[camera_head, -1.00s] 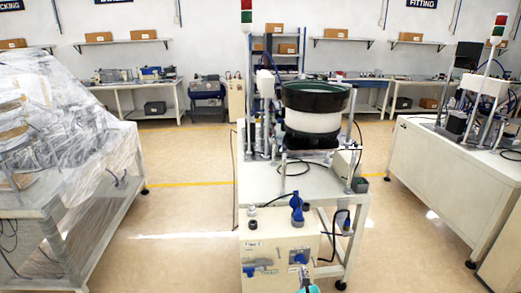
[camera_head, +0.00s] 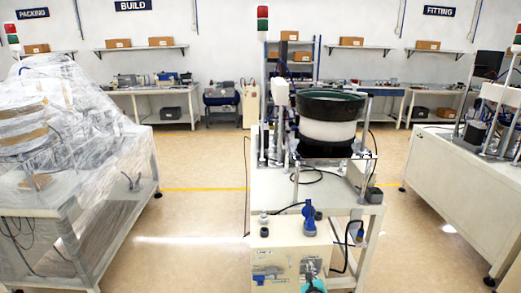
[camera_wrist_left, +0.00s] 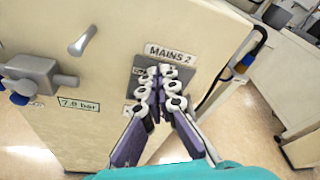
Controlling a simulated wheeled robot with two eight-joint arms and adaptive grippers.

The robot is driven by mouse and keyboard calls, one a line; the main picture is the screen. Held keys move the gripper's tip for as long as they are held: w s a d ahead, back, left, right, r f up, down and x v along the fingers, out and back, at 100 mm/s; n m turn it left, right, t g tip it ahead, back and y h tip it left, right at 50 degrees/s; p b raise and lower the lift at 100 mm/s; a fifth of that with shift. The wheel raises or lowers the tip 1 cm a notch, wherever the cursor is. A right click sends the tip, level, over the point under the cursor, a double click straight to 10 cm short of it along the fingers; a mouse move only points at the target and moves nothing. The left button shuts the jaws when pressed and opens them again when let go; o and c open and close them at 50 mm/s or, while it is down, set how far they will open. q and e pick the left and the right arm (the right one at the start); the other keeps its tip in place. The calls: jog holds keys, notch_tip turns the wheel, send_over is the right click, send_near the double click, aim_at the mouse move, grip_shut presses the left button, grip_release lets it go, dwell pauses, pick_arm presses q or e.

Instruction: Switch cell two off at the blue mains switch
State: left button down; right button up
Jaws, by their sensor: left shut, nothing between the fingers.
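The cell two cabinet (camera_head: 275,256) stands at bottom centre in the head view, under the bowl feeder. Its grey mains plate (camera_head: 311,265) is on the front; in the left wrist view the plate (camera_wrist_left: 138,68) sits below a "MAINS 2" label (camera_wrist_left: 168,53). My left gripper (camera_wrist_left: 163,78) is shut and empty, its fingertips over the plate, hiding most of it. The blue switch handle is hidden there, so I cannot tell its position or whether the fingers touch it. In the head view my left gripper (camera_head: 312,283) shows only partly at the bottom edge. My right gripper is out of view.
A grey valve (camera_wrist_left: 38,75) with blue parts and a metal stub (camera_wrist_left: 83,40) project from the cabinet front, left of the fingers. A "7.0 bar" label (camera_wrist_left: 79,104) is below. A black bowl feeder (camera_head: 331,104) stands above. Floor is clear on both sides.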

pick_arm(q)
jog(key=shift+d+f, duration=0.15)
jog(key=shift+f, duration=0.45)
dwell(0.8)
jog(key=shift+a+f, duration=0.2)
jog(key=shift+a, duration=0.3)
dwell(0.4)
jog(key=shift+a+r, duration=0.2)
jog(key=shift+r, duration=0.15)
jog(key=f+v, duration=0.1)
jog(key=v, duration=0.5)
jog(key=shift+d+f, duration=0.15)
jog(key=shift+d, duration=0.2)
